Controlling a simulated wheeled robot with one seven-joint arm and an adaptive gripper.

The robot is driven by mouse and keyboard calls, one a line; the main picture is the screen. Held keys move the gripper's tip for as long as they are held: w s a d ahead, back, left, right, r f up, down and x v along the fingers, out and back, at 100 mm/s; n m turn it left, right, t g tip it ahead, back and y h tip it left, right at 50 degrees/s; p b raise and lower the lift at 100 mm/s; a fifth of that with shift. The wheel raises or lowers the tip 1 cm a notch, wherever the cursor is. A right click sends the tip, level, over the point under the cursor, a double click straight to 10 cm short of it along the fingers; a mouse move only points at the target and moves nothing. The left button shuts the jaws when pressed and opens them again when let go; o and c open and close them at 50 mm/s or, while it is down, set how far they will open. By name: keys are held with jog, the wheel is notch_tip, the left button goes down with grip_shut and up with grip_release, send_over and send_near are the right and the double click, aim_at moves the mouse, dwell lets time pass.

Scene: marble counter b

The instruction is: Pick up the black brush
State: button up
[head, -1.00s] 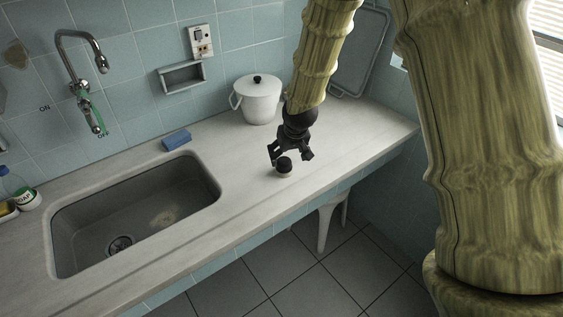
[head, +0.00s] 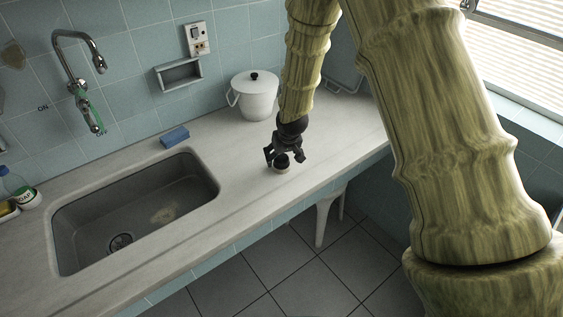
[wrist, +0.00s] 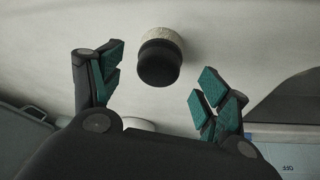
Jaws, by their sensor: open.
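The black brush (head: 281,168) is a small round piece with a black top and a pale base. It stands upright on the counter, to the right of the sink. In the wrist view the brush (wrist: 159,62) shows between and just beyond the fingertips. My gripper (head: 284,157) is just above and around the brush top in the head view, partly covering it. In the wrist view my gripper (wrist: 157,77) has its green-padded fingers spread apart, with nothing held. I cannot tell whether a finger touches the brush.
A white lidded pot (head: 254,96) stands behind the gripper near the wall. A blue sponge (head: 174,137) lies behind the sink (head: 130,215). The counter's front edge (head: 300,215) is close to the brush. The counter between brush and sink is clear.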

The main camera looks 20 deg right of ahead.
aim_at(282, 157)
jog(key=shift+p+x, duration=0.75)
jog(key=shift+x, duration=1.3)
jog(key=shift+w+d, duration=0.1)
jog(key=shift+w, duration=0.05)
jog(key=c, duration=1.2)
jog(key=shift+o, duration=0.2)
jog(key=shift+r, duration=0.15)
jog(key=shift+r+b, duration=1)
jog(key=shift+r, duration=0.7)
jog(key=s+a+b, duration=0.1)
jog(key=s+b, duration=0.1)
jog(key=s, duration=0.6)
jog(key=s+a+r+b, duration=0.1)
jog(key=s+a+b, duration=0.1)
jog(key=s, duration=0.5)
jog(key=shift+s+r, duration=0.25)
jog(key=shift+s, duration=0.1)
